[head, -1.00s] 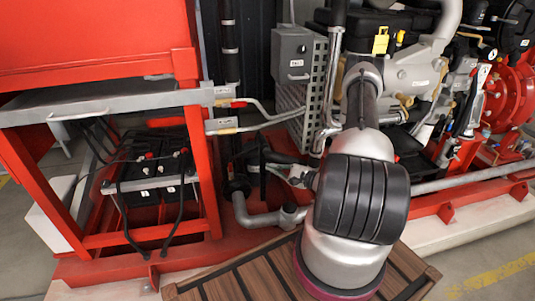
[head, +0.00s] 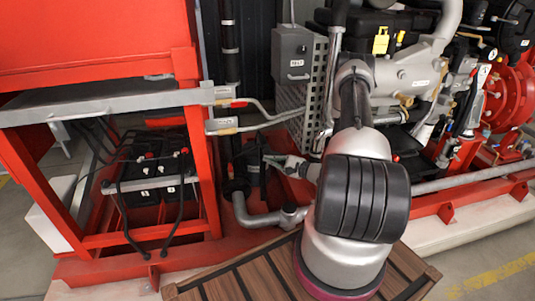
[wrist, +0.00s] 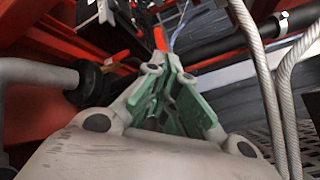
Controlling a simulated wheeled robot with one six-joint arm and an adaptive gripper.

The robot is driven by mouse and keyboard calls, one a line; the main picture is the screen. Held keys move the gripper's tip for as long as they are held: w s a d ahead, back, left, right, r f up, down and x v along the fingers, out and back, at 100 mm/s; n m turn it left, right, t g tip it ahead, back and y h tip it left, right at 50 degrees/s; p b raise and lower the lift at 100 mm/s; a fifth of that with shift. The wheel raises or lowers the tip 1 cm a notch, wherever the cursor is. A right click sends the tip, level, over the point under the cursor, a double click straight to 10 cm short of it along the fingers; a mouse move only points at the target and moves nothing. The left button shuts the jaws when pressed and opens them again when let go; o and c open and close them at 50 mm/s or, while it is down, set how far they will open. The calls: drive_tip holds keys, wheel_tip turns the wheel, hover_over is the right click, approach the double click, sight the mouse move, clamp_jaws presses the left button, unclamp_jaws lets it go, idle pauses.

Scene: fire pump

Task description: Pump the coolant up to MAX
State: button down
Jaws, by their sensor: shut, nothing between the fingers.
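My gripper (wrist: 170,68) is shut, with its green-padded fingers together and nothing visible between them. In the head view its tip (head: 270,158) is low behind my arm, beside a dark upright post (head: 251,165) near the grey elbow pipe. I cannot tell whether it touches the post. In the wrist view an orange-red piece (wrist: 159,38) shows just beyond the fingertips; I cannot tell what it belongs to. I cannot make out a coolant level or a MAX mark in either view. My arm hides part of the pump area.
A red frame (head: 205,150) with batteries (head: 155,175) stands on the left. A grey elbow pipe (head: 262,218) lies below the gripper. A grey box (head: 297,55) and perforated guard (head: 312,90) stand above. Braided hoses (wrist: 262,85) run close on the right in the wrist view.

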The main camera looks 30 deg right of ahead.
sight(269, 153)
drive_tip(key=shift+w+d, duration=0.25)
drive_tip(key=shift+w, duration=0.65)
drive_tip(key=shift+w, duration=0.1)
idle(0.8)
drive_tip(key=shift+w+d, duration=0.1)
drive_tip(key=shift+w, duration=0.2)
drive_tip(key=shift+w+d, duration=0.15)
drive_tip(key=shift+w, duration=0.35)
drive_tip(key=shift+w+d, duration=0.15)
drive_tip(key=shift+w, duration=0.35)
idle(1.1)
drive_tip(key=shift+s, duration=0.15)
drive_tip(key=shift+s+a, duration=0.2)
drive_tip(key=shift+s, duration=0.45)
drive_tip(key=shift+s+a, duration=0.2)
drive_tip(key=shift+s, duration=0.4)
drive_tip(key=shift+s, duration=0.1)
drive_tip(key=shift+s+a, duration=0.25)
drive_tip(key=shift+s, duration=0.5)
drive_tip(key=shift+s+a, duration=0.2)
drive_tip(key=shift+s, duration=0.6)
drive_tip(key=shift+s+a, duration=0.25)
drive_tip(key=shift+s, duration=0.5)
